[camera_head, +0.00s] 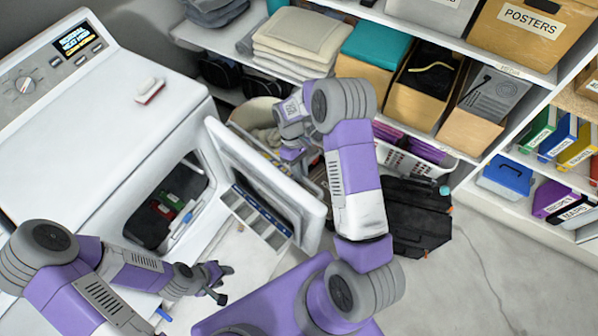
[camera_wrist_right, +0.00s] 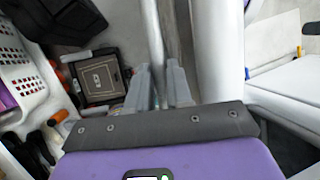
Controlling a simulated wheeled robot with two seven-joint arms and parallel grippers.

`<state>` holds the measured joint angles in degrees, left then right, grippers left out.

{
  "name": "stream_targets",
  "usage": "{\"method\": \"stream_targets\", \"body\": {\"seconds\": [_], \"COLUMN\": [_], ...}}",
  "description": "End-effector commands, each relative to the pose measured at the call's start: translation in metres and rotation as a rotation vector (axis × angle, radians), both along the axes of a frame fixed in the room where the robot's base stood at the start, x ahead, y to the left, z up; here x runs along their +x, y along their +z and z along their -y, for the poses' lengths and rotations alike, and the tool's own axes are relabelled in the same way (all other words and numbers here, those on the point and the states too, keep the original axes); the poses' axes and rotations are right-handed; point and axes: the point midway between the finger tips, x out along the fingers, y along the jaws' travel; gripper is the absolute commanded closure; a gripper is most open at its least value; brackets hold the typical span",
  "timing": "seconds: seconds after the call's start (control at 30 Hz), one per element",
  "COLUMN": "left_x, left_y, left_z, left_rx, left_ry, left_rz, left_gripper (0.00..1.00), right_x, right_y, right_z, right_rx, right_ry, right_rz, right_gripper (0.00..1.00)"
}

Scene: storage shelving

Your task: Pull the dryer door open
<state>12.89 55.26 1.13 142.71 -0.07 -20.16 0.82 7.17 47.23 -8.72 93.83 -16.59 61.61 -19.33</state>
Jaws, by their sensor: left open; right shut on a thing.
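The white dryer (camera_head: 105,125) stands at the left. Its door (camera_head: 312,215) is swung out from the dark opening (camera_head: 150,222), which holds several red, green and blue items. My right gripper (camera_head: 289,152) is at the far upper side of the door, partly hidden by the door and my arm. In the right wrist view its fingers (camera_wrist_right: 158,85) are closed around a thin grey bar, which looks like the door's handle, beside the white door panel (camera_wrist_right: 212,60). My left gripper (camera_head: 218,284) is open and empty, low in front of the dryer.
Shelves with folded towels (camera_head: 300,38) and storage boxes (camera_head: 425,75) stand behind. A white basket (camera_head: 415,165) and a black case (camera_head: 415,215) sit right of my right arm. A red and white brush (camera_head: 149,91) lies on the dryer. The floor at lower right is clear.

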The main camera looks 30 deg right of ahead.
Motion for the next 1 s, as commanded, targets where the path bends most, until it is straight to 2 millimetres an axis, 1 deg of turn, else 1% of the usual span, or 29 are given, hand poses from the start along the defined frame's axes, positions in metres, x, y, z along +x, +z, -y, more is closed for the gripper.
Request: {"method": "stream_targets", "body": {"seconds": [0.03,0.1,0.13,0.2,0.3,0.57,0.67,1.0], "left_x": [0.000,0.000,0.000,0.000,0.000,0.000,0.000,0.000], "left_y": [0.000,0.000,0.000,0.000,0.000,0.000,0.001,0.008], "left_z": [0.000,0.000,0.000,0.000,0.000,0.000,0.000,0.000], "left_rx": [0.000,0.000,0.000,0.000,0.000,0.000,0.000,0.000], "left_ry": [0.000,0.000,0.000,0.000,0.000,0.000,0.000,0.000], "left_rz": [0.000,0.000,0.000,0.000,0.000,0.000,0.000,0.000], "left_gripper": [0.57,0.57,0.57,0.57,0.57,0.57,0.57,0.57], "right_x": [0.003,0.003,0.003,0.003,0.002,0.001,0.004,0.027], "right_y": [0.000,0.000,0.000,0.000,0.000,0.001,0.007,0.056], "right_z": [-0.002,-0.002,-0.002,-0.002,-0.001,-0.001,0.000,0.002], "right_rx": [0.002,0.002,0.002,0.002,0.002,0.001,0.001,0.002], "right_ry": [-0.001,-0.001,-0.001,-0.002,-0.001,-0.002,-0.002,-0.001], "right_rz": [0.012,0.012,0.012,0.012,0.009,0.005,0.006,0.009], "right_gripper": [1.00,1.00,0.79,0.68,0.55,0.55,0.55,0.55]}}
